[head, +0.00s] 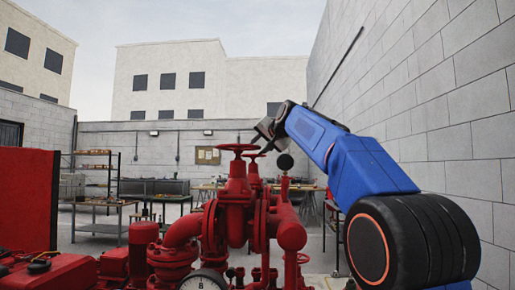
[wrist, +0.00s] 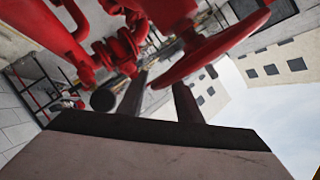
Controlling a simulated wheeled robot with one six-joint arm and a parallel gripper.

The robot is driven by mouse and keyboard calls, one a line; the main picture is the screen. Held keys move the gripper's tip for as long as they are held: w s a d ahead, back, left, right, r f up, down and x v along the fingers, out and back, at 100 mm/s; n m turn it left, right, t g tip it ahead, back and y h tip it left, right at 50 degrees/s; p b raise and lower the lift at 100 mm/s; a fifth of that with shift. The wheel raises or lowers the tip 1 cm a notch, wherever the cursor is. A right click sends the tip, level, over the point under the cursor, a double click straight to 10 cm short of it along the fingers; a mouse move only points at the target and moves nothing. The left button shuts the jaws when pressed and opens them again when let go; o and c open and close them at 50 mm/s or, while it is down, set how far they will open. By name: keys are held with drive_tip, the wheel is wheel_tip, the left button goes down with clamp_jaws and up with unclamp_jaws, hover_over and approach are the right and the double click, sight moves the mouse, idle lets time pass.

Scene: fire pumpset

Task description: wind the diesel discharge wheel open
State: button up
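A red handwheel (head: 238,148) sits level on top of a red valve (head: 236,190) in the middle of the head view. A second red wheel (head: 255,156) shows partly behind it; no label tells which is the diesel discharge wheel. My gripper (head: 264,134) is just right of and above the front wheel. In the wrist view a large red wheel (wrist: 215,45) slants close in front of my gripper (wrist: 160,84). Its near rim end appears between the two dark fingers, which stand apart. I cannot tell whether they touch the rim.
Red pipes and flanges (head: 290,235) crowd below the wheels, with a pressure gauge (head: 203,281) in front. A red panel (head: 28,200) stands at the left. A grey block wall (head: 430,100) runs along the right. Shelves (head: 95,175) and workbenches stand at the back.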

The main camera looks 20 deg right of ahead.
clamp_jaws()
drive_tip(key=shift+w+d, duration=0.1)
drive_tip(key=shift+w+n+y, duration=0.15)
drive_tip(key=shift+n+y, duration=0.15)
drive_tip(key=shift+y, duration=0.1)
drive_tip(key=shift+w+d+n+g+y, duration=0.2)
drive_tip(key=shift+w+n+g+y, duration=0.2)
drive_tip(key=shift+w+n+y, duration=0.55)
drive_tip(key=shift+w+a+n+g+y, duration=0.1)
drive_tip(key=shift+w+n+g+y, duration=0.15)
drive_tip(key=shift+n+y, duration=0.5)
drive_tip(key=shift+w+a+n+g+y, duration=0.15)
drive_tip(key=shift+n+g+y, duration=0.2)
drive_tip(key=shift+y, duration=0.55)
drive_tip(key=shift+d, duration=0.1)
unclamp_jaws()
